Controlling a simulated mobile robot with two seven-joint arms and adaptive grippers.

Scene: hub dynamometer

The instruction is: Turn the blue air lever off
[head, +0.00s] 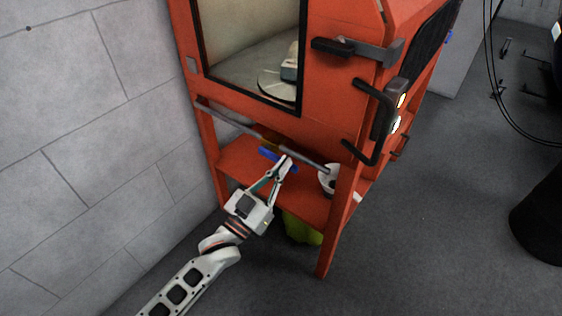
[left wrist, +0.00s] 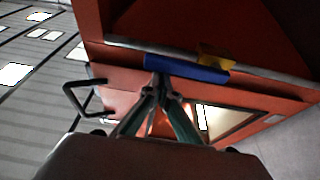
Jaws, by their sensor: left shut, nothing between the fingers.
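The blue air lever (head: 270,154) sits on the grey pipe (head: 240,124) below the cabinet of the orange machine, and my gripper partly covers it in the head view. In the left wrist view the blue lever (left wrist: 186,69) lies nearly in line with the pipe, beside a yellow-brass valve body (left wrist: 214,54). My left gripper (head: 287,162) is shut and empty, its fingertips at the lever. In the left wrist view the fingertips (left wrist: 158,82) overlap the lever's left part; I cannot tell whether they touch it. My right gripper is not in view.
The orange machine (head: 340,110) has black handles (head: 365,150) on its right face and a lower shelf (head: 240,160). A white round object (head: 327,179) sits on the shelf's right side. A yellow-green thing (head: 302,229) is underneath. A grey block wall (head: 90,120) stands close on the left.

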